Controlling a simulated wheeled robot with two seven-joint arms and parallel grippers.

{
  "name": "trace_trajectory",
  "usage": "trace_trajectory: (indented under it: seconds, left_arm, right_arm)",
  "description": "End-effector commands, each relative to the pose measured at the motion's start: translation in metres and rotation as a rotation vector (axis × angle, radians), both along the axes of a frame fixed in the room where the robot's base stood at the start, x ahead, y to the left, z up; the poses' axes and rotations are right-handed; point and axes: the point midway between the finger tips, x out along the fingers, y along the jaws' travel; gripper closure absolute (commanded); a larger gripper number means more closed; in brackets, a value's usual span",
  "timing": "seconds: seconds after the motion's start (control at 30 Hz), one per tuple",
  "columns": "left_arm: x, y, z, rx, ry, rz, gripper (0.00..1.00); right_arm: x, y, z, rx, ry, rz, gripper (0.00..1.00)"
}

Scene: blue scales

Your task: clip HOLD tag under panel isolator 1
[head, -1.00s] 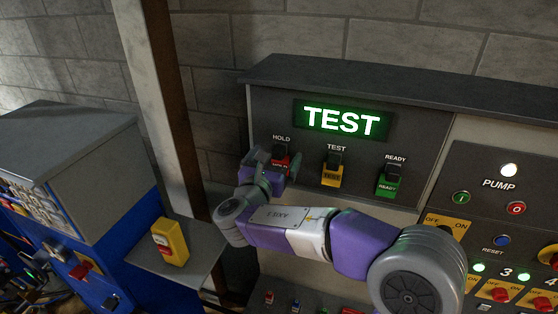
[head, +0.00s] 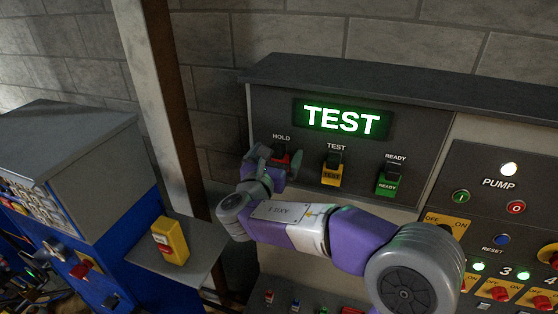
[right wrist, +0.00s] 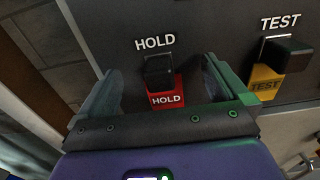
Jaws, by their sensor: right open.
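The red HOLD tag (right wrist: 166,98) hangs under a black clip below the HOLD label in the right wrist view. It also shows in the head view (head: 282,158), partly covered by my right gripper. My right gripper (right wrist: 160,85) is open, with one finger on each side of the tag and its clip; I cannot tell whether either finger touches them. The gripper also shows in the head view (head: 278,165). My left gripper is not in view.
The yellow TEST tag (head: 331,175) and green READY tag (head: 388,183) hang to the right, under a lit TEST display (head: 342,119). The pump panel (head: 480,165) is farther right. A yellow box (head: 170,241) stands on a grey shelf at left.

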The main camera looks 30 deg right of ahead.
Motion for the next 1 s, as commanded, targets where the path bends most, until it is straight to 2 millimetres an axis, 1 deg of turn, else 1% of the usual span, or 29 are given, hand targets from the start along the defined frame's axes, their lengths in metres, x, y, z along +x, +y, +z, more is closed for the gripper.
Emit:
trace_trajectory:
  seconds: [0.33, 0.9, 0.97, 1.0]
  left_arm:
    - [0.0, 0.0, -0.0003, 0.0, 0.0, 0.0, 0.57]
    - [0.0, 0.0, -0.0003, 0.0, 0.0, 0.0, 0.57]
    - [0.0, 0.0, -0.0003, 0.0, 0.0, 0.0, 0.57]
    - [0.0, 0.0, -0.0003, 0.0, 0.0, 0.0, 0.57]
  right_arm:
    - [0.0001, 0.0001, 0.0001, 0.0, 0.0, 0.0, 0.0]
    - [0.0001, 0.0002, 0.0001, 0.0, 0.0, 0.0, 0.87]
    - [0.0001, 0.0002, 0.0, 0.0, 0.0, 0.0, 0.96]
    - [0.0001, 0.0002, 0.0001, 0.0, 0.0, 0.0, 0.99]
